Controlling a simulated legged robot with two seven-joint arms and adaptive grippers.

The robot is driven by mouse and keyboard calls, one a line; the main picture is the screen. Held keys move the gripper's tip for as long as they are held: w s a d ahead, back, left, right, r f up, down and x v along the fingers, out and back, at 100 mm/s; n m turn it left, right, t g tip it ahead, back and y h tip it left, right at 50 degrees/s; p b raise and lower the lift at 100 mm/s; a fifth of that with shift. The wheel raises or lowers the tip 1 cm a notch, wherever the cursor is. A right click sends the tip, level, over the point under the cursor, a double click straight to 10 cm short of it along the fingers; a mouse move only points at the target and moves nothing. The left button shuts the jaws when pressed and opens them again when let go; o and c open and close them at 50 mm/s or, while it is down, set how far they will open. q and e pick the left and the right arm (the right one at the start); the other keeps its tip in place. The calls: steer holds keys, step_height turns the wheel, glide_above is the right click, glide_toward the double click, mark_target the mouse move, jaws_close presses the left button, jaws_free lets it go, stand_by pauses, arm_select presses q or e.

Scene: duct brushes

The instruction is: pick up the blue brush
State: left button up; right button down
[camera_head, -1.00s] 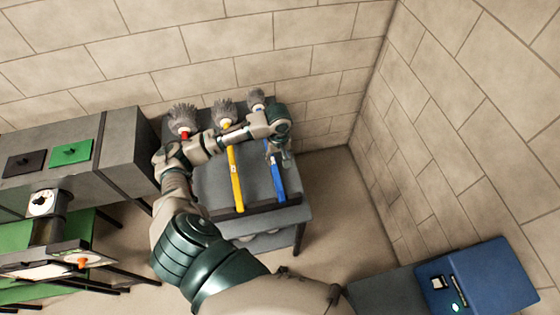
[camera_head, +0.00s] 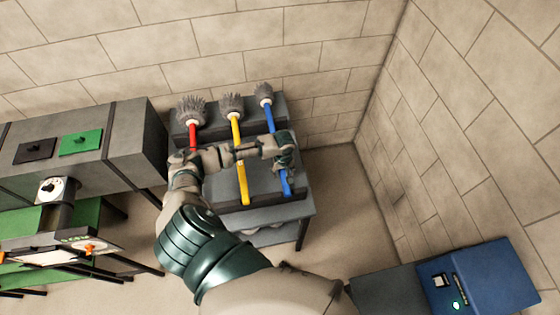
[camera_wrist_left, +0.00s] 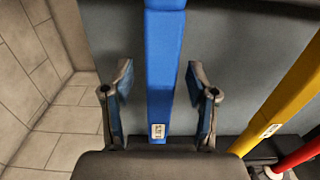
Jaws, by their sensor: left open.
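The blue brush (camera_head: 269,115) has a grey bristle head and a long blue handle. It lies on the grey stand, rightmost of three brushes. My left gripper (camera_head: 286,168) is over the lower half of its handle and hides part of it in the head view. In the left wrist view the blue handle (camera_wrist_left: 163,75) runs between the two fingers of my left gripper (camera_wrist_left: 160,95). The fingers are open, one on each side, with gaps visible between them and the handle. My right gripper is not in view.
The yellow brush (camera_head: 236,130) and the red brush (camera_head: 192,135) lie to the left on the same stand (camera_head: 310,208). Grey cabinets (camera_head: 140,150) stand at left. A blue box (camera_head: 490,280) is at lower right. Brick walls rise behind and right.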

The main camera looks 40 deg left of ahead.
arm_select(q)
steer(key=shift+a, duration=0.1)
jaws_close()
stand_by(0.4)
steer(key=shift+r, duration=0.7)
steer(key=shift+s+r, duration=0.2)
steer(key=shift+r, duration=0.85)
steer(key=s+d+r, duration=0.1)
steer(key=s+d, duration=0.2)
steer(key=s, duration=0.4)
steer(key=s+d, duration=0.3)
steer(key=s, duration=0.4)
steer(key=r+p, duration=0.5)
steer(key=shift+s+r, duration=0.25)
steer(key=shift+f, duration=0.1)
